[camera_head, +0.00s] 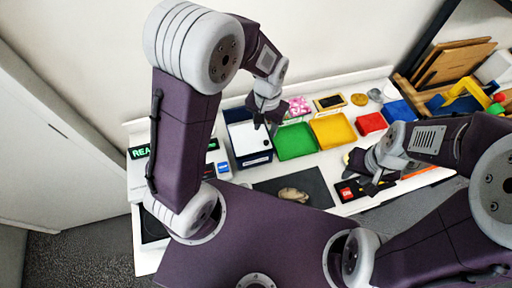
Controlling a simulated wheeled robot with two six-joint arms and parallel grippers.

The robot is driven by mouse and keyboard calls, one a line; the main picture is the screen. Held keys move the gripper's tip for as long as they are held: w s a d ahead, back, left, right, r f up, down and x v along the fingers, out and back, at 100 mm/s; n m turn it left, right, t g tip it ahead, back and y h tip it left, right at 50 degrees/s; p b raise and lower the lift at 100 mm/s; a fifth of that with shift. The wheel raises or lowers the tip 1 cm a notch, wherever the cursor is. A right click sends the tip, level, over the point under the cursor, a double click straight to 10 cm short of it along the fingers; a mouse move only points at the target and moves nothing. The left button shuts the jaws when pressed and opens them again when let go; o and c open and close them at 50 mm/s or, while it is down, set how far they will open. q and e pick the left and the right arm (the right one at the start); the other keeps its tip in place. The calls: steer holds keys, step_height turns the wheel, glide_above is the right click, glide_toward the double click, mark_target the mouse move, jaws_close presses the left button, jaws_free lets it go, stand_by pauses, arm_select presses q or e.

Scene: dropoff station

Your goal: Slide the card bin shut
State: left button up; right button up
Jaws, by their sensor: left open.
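A dark blue bin (254,163) with a white sheet or panel inside it stands at the left part of the white table; it looks like the card bin. How far it is slid open I cannot tell. My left gripper (266,126) is open, pointing down at the bin's back right part, over or close to its edge. Whether it touches the bin I cannot tell. My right gripper (362,178) is low over the table's front right, near a black card with red and yellow marks (350,190). Its jaws are too unclear to read.
Green (296,154), yellow (349,144) and red (371,124) trays stand right of the bin. A dark mat (310,190) with a tan object lies in front. A sign with green letters (139,152) is at left. Wooden boards (455,62) stand at the far right.

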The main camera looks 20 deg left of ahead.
arm_select(q)
steer(key=p, duration=0.1)
glide_above(267, 142)
steer(key=f, duration=0.5)
steer(key=shift+w+f, duration=0.25)
steer(key=shift+w, duration=0.1)
steer(key=f, duration=0.2)
steer(key=s+f, duration=0.1)
steer(key=shift+s+a+f, duration=0.15)
steer(key=shift+f, duration=0.2)
steer(key=shift+w+f, duration=0.2)
steer(key=shift+w, duration=0.25)
steer(key=shift+c, duration=0.7)
steer(key=shift+s, duration=0.1)
jaws_close()
arm_select(e)
steer(key=shift+w+d+r, duration=0.15)
steer(key=shift+w+r, duration=0.1)
steer(key=shift+w, duration=0.2)
steer(key=shift+w+d+r, duration=0.1)
steer(key=shift+w+r, duration=0.1)
steer(key=shift+w, duration=0.2)
arm_select(q)
steer(key=shift+r, duration=0.1)
arm_select(e)
steer(key=shift+w, duration=0.1)
